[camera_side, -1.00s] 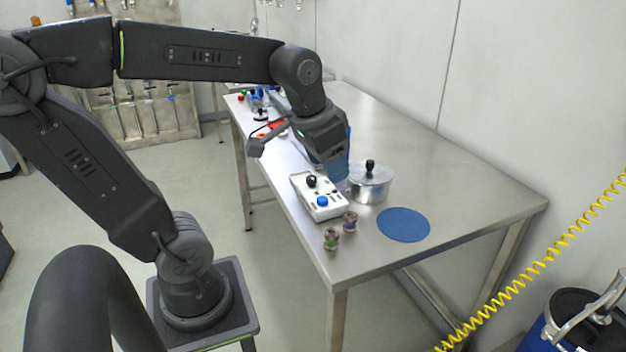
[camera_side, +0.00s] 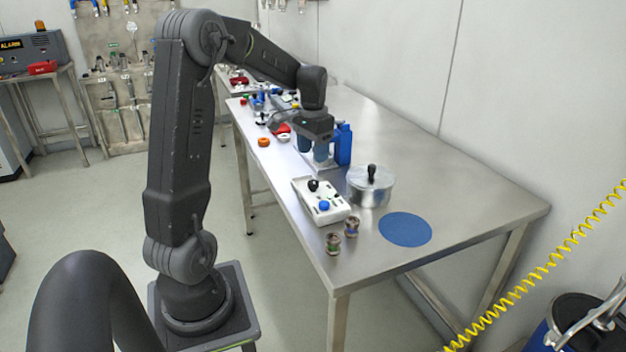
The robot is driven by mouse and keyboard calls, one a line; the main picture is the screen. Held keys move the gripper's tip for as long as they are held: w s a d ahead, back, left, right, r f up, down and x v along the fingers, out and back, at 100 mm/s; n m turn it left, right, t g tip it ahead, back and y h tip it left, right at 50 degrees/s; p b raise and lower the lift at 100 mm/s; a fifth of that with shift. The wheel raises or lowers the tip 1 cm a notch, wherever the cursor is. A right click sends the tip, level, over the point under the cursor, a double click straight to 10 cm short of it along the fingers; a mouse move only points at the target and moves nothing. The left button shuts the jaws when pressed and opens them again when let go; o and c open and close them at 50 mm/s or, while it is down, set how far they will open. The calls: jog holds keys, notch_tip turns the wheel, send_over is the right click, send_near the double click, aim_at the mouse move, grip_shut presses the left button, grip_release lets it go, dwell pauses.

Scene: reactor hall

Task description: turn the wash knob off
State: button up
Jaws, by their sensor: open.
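A white control box (camera_side: 322,203) sits on the steel table near its left front edge. It carries a black knob (camera_side: 313,185) and a blue knob (camera_side: 324,205); any lettering is too small to read, so I cannot tell which is the wash knob. My gripper (camera_side: 313,152) is open and points down, beyond the box and apart from it. Its blue-grey fingers are above or around something on a grey base (camera_side: 322,164), right beside a blue bottle (camera_side: 343,144); what lies between the fingers is hidden.
A lidded metal pot (camera_side: 371,190) stands right of the box, with a blue round mat (camera_side: 405,229) in front. Two small jars (camera_side: 342,235) stand near the front corner. Orange (camera_side: 264,142) and white rings and small parts lie farther back. The table's right side is clear.

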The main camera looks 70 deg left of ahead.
aim_at(313, 182)
notch_tip(313, 182, down, 9)
jog(key=shift+r, duration=0.1)
jog(key=shift+c, duration=0.3)
jog(key=c, duration=0.9)
jog(key=shift+o, duration=0.2)
